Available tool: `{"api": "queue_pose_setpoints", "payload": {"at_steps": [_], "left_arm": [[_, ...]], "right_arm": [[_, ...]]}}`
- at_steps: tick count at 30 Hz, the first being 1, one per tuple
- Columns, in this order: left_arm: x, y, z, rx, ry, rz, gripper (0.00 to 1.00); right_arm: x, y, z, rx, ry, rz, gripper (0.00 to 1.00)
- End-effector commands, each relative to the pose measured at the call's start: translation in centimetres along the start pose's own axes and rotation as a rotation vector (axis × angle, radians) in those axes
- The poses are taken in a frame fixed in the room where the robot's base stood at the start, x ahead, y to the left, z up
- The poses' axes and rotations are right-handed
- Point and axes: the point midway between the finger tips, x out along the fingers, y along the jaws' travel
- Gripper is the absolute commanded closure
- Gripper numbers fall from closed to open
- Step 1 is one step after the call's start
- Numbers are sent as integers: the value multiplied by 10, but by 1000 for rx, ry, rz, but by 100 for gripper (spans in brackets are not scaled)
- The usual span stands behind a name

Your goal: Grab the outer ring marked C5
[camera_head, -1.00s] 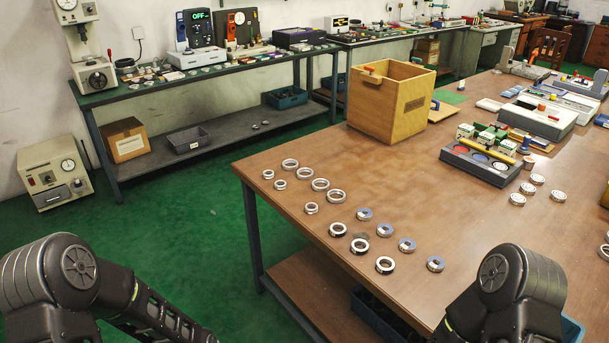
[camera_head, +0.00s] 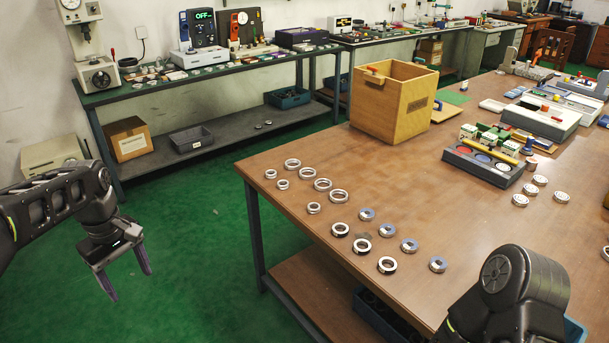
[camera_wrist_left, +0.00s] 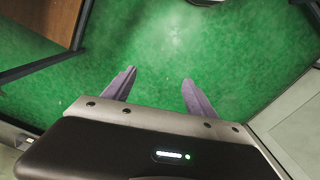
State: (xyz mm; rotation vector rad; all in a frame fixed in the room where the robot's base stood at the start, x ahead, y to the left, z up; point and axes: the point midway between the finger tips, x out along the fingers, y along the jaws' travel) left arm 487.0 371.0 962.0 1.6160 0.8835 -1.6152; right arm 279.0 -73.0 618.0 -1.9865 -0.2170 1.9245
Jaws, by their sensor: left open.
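Several metal rings lie in loose rows on the near left part of the wooden table (camera_head: 420,165). Among them are plain silver rings such as a larger one (camera_head: 339,196), rings with dark sides such as one near the front (camera_head: 387,265), and blue-faced ones such as one at the front right (camera_head: 438,264). Any C5 mark is too small to read. My left gripper (camera_head: 128,285) is open and empty, hanging over the green floor left of the table. Its two fingers also show apart in the left wrist view (camera_wrist_left: 158,85). My right gripper is out of view; only that arm shows.
A wooden box (camera_head: 393,100) stands at the table's back left edge. A grey tray with coloured discs (camera_head: 483,162) and several small bearings (camera_head: 540,181) lie further right. A side bench (camera_head: 230,70) with instruments runs along the wall. Floor between bench and table is clear.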

Motion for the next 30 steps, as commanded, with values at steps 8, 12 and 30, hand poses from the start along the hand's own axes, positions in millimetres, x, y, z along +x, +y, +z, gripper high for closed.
{"api": "queue_pose_setpoints", "payload": {"at_steps": [8,12,30], "left_arm": [[1,0,0,1,-1,0,34],[1,0,0,2,-1,0,34],[289,53,234,627,-177,255,34]], "right_arm": [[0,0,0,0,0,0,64],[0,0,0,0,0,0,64],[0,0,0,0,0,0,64]]}}
